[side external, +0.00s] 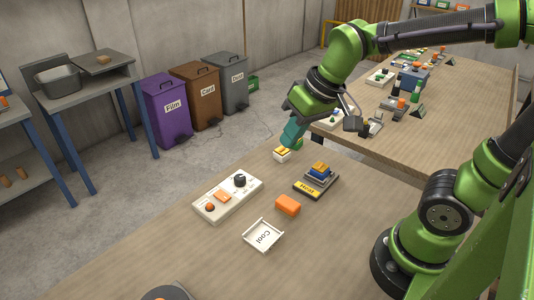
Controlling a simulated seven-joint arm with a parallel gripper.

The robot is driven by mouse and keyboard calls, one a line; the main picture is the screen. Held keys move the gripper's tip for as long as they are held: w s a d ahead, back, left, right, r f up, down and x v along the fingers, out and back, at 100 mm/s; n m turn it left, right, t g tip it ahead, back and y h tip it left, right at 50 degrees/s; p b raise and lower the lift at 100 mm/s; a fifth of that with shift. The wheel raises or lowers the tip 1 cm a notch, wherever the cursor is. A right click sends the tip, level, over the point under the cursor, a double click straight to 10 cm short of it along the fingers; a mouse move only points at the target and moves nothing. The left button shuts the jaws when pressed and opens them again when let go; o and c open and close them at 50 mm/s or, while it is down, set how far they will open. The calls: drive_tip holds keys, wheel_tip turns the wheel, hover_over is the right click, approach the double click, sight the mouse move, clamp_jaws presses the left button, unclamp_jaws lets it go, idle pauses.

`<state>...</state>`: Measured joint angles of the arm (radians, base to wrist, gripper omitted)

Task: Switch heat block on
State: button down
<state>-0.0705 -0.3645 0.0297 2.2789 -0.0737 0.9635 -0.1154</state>
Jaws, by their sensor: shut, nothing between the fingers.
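The heat block (303,189) is a dark block with a yellow "HEAT" label, on the near table right of centre. A blue and orange stack (320,170) sits on top of it. A white control panel (228,205) lies to its left, with a black knob (240,180), an orange rectangular part (222,196) and an orange-red round part (210,207). My gripper (288,144) is shut and empty, pointing down at the table's far edge, behind the panel and the heat block. A small white and yellow item (282,155) is just below its tips; I cannot tell if they touch.
A loose orange block (288,205) and a white "Cool" tray (263,236) lie in front of the heat block. A small green item (298,143) is beside my gripper. A second table (350,140) with several objects stands behind. The table's front left is mostly clear.

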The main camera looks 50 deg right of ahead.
drive_tip(key=w+a+f+n+g, duration=0.2)
drive_tip(key=w+a+n, duration=0.1)
drive_tip(key=w+n, duration=0.25)
drive_tip(key=n+g+h, duration=0.2)
drive_tip(key=n, duration=1.2)
hover_over(219, 194)
wheel_tip(219, 194, down, 3)
drive_tip(key=shift+r, duration=0.15)
wheel_tip(219, 194, down, 14)
drive_tip(key=shift+f, duration=0.1)
drive_tip(key=shift+w+f, duration=0.1)
drive_tip(key=shift+f, duration=0.1)
